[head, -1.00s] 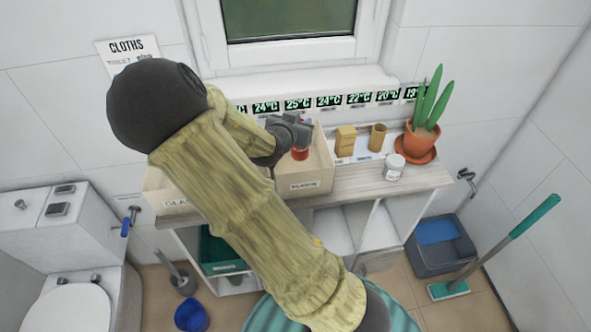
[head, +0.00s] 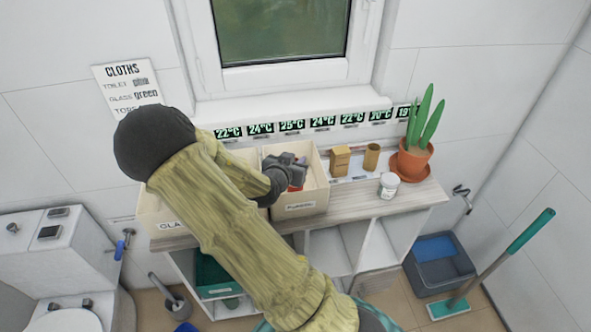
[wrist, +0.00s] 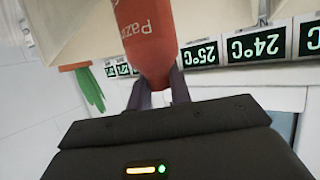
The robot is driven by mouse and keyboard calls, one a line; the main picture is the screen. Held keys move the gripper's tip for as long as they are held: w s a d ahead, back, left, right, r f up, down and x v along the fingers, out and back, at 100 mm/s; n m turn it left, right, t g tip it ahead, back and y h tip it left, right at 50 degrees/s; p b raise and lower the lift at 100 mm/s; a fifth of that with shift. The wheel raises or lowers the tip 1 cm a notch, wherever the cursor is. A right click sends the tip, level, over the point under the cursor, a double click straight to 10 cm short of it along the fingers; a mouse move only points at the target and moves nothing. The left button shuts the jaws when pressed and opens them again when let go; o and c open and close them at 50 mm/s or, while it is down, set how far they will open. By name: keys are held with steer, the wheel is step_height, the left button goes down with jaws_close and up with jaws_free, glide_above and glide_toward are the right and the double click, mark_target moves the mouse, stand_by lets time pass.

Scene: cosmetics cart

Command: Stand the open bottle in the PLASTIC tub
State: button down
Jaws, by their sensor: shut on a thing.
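A red bottle (wrist: 150,42) with white lettering is held between the fingers of my gripper (wrist: 157,92) in the wrist view. Its cap end is hidden at the fingers. In the head view my gripper (head: 294,174) is over the right-hand cream tub (head: 318,198), with a little red of the bottle (head: 296,188) showing beneath it. The tub's front label looks like PLASTIC but is blurred. The bottle appears to be within the tub's opening; whether it touches the floor is hidden.
A tub with a GLASS label (head: 150,215) stands to the left, partly behind my arm. Right of the tub are a wooden block (head: 340,161), a brown cup (head: 371,157), a white jar (head: 389,186) and a potted plant (head: 412,160). Temperature displays line the wall behind.

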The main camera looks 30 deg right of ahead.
step_height(320, 180, down, 3)
steer(key=shift+w+d+f, duration=0.1)
steer(key=shift+f, duration=0.2)
steer(key=shift+s, duration=0.2)
steer(key=shift+w+f, duration=0.15)
steer(key=shift+f, duration=0.1)
steer(key=c, duration=1.3)
jaws_free()
steer(key=shift+r, duration=0.1)
